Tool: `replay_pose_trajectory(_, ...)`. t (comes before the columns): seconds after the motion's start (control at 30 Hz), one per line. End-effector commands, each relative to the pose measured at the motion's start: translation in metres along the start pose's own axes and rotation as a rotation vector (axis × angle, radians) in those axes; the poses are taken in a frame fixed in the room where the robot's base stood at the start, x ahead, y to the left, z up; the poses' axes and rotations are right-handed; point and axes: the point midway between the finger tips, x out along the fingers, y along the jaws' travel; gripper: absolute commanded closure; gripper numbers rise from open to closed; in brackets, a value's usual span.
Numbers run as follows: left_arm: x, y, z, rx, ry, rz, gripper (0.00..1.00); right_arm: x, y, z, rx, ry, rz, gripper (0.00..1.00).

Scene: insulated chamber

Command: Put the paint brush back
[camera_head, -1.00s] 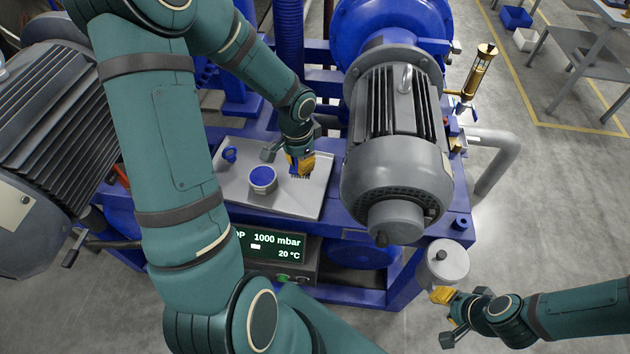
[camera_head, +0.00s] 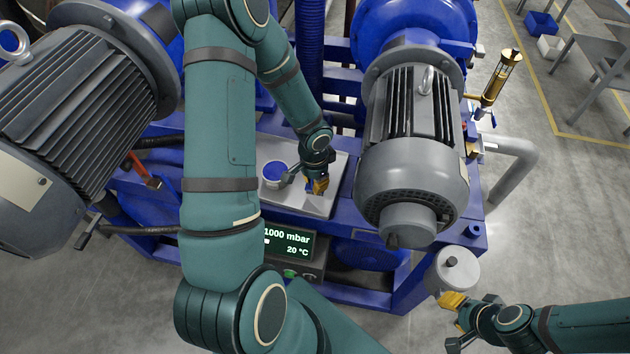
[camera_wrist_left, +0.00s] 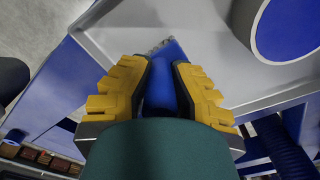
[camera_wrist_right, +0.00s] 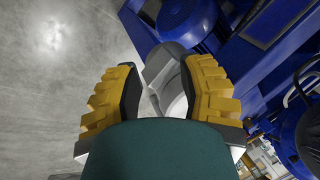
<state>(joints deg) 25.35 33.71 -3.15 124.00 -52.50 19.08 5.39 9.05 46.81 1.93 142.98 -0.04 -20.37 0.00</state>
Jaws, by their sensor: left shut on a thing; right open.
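My left gripper (camera_head: 318,188) is shut on the paint brush and holds it over the right part of the metal tray (camera_head: 325,160). In the left wrist view the brush (camera_wrist_left: 165,82) shows blue between the yellow fingers, with pale bristle ends beyond them. I cannot tell whether the bristles touch the tray. A light tin with blue content (camera_head: 275,171) stands on the tray, left of the gripper. My right gripper (camera_head: 453,301) is open beside a grey lidded canister (camera_head: 452,269). That canister (camera_wrist_right: 165,75) shows between and beyond its fingers in the right wrist view.
A large grey motor (camera_head: 412,165) stands close to the right of the tray. Another motor (camera_head: 75,95) is at the left. A display box (camera_head: 290,250) sits below the tray. My left arm hides the tray's left part. Open floor (camera_head: 565,220) lies to the right.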

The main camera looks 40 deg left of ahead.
Motion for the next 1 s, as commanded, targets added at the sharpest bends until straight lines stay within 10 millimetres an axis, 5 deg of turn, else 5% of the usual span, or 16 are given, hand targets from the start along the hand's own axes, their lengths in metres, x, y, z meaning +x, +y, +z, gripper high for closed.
replay_pose_trajectory(0.27,0.002,0.000,0.000,0.001,0.001,0.000,1.00,0.003,0.001,0.001,0.000,0.000,0.000,0.61)
replay_pose_trajectory(0.3,0.001,0.000,0.000,0.001,0.000,0.000,0.67,0.002,0.001,0.000,0.000,0.000,0.000,0.61)
replay_pose_trajectory(0.33,0.001,0.000,0.000,0.001,0.000,0.000,0.61,0.002,0.001,0.000,0.000,0.000,0.000,0.61)
replay_pose_trajectory(0.73,-0.004,0.000,0.000,-0.001,0.002,-0.001,0.61,-0.001,-0.001,0.000,0.000,0.000,0.000,0.61)
replay_pose_trajectory(1.0,-0.050,-0.001,-0.001,-0.002,0.004,-0.004,0.61,-0.003,-0.001,-0.001,-0.001,0.000,0.000,0.61)
